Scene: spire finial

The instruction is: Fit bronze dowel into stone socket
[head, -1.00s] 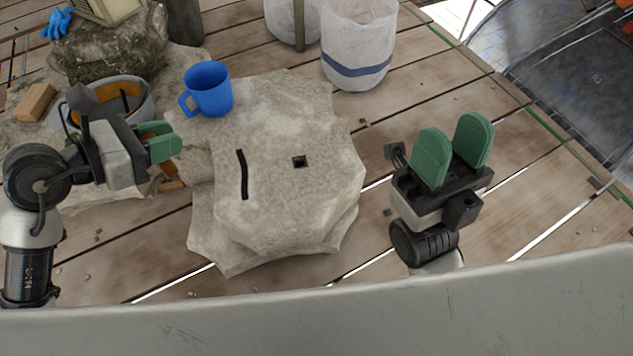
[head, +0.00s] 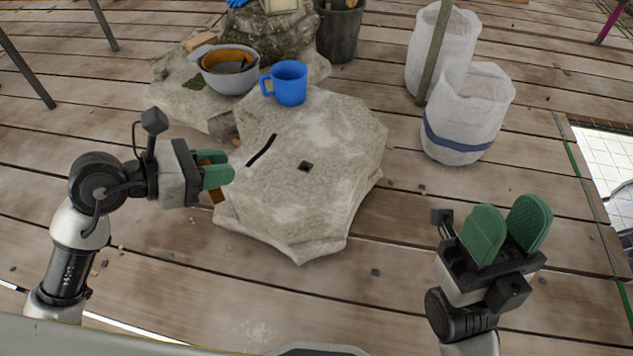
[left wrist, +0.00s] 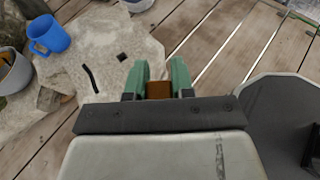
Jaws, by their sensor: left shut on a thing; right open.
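The pale stone block (head: 335,125) lies in front of me with a small dark square socket (head: 306,166) in its top and a dark slot (head: 262,150) to the left of it. My left gripper (head: 218,176) is at the block's left edge, shut on a brown bar, apparently the bronze dowel (head: 217,190). Its fingers hide the bar's middle. In the left wrist view the dowel (left wrist: 159,90) sits between the green fingers, and the socket (left wrist: 122,57) is ahead of them, to the left. My right gripper (head: 510,232) is open and empty, right of the block.
A blue mug (head: 291,84) stands at the block's back edge. Behind it are a grey bowl (head: 228,75) and a dark bucket (head: 340,35). White sacks (head: 462,115) stand at the back right.

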